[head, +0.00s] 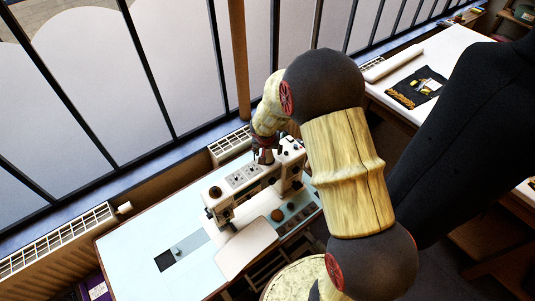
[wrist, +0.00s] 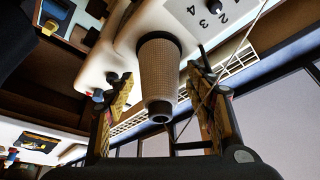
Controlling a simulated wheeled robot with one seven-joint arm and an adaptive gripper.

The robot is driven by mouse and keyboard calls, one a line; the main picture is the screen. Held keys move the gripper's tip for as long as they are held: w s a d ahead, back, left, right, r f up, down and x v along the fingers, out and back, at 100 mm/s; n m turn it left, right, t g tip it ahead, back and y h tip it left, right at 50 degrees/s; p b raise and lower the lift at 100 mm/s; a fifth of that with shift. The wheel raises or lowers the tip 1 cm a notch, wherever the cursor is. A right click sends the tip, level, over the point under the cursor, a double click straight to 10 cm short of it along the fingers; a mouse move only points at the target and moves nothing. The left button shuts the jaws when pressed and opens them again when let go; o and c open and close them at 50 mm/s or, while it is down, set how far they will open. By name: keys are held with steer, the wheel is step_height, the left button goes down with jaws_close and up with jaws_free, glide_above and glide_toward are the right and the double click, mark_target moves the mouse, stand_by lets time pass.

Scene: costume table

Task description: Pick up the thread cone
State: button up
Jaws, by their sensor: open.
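The thread cone (wrist: 158,70) is a pale, ribbed cone with a dark band at one end and a dark hole at the other, in the wrist view. Its banded end is against the white sewing machine (head: 240,182). My gripper (wrist: 163,88) is open, with one finger on each side of the cone in the picture and gaps showing on both sides. In the head view my gripper (head: 265,156) is over the back of the machine, and I cannot make out the cone there.
The machine stands on a pale blue table (head: 135,245). A thin thread or rod crosses near the right finger in the wrist view. Windows and a white radiator (head: 230,143) are close behind. A white table (head: 455,55) with a dark cloth (head: 415,88) is at the upper right.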

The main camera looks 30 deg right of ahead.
steer(key=shift+c, duration=0.8)
steer(key=c, duration=1.1)
steer(key=shift+c, duration=0.7)
step_height(320, 180, up, 10)
steer(key=shift+p, duration=0.6)
jaws_close()
